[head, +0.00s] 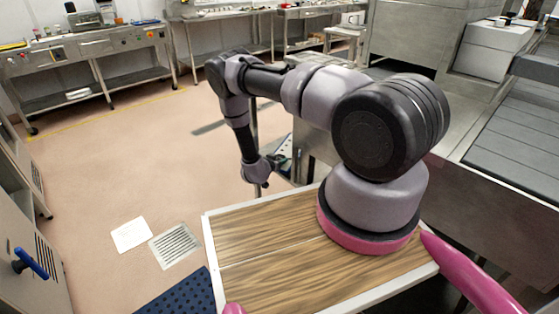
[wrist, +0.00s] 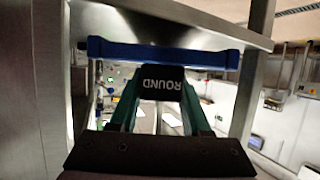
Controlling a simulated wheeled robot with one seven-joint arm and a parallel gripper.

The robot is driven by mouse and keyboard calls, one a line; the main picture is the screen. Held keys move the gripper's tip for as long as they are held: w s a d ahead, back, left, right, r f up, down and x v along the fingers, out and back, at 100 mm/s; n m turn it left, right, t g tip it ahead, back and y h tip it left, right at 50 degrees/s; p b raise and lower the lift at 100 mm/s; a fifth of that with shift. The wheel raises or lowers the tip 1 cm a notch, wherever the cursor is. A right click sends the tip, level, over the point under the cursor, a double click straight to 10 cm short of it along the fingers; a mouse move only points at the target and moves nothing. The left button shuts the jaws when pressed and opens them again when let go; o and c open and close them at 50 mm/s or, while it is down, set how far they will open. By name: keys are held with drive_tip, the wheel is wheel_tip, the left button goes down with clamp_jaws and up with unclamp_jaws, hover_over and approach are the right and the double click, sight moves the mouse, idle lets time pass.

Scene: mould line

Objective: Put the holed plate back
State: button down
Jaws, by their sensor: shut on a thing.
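In the wrist view my gripper (wrist: 160,90) has its two dark green fingers closed on a black grip block (wrist: 161,84) lettered ROUND. A long blue bar (wrist: 205,59) runs crosswise just beyond the block and seems joined to it. I cannot tell whether this is the edge of the holed plate, as no face with holes shows there. In the head view my gripper (head: 280,165) is small, low beside the steel bench.
Close to the blue bar, steel surrounds it: a panel (wrist: 140,25) above, an upright (wrist: 48,90) left and a leg (wrist: 250,80) right. A dark blue perforated mat (head: 182,294), a grate (head: 174,245) and a white sheet (head: 131,234) lie on the otherwise open floor.

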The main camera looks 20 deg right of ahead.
drive_tip(key=shift+f, duration=0.15)
drive_tip(key=shift+f, duration=0.1)
drive_tip(key=shift+c, duration=1.8)
unclamp_jaws()
drive_tip(key=shift+r, duration=0.25)
drive_tip(key=v, duration=1.2)
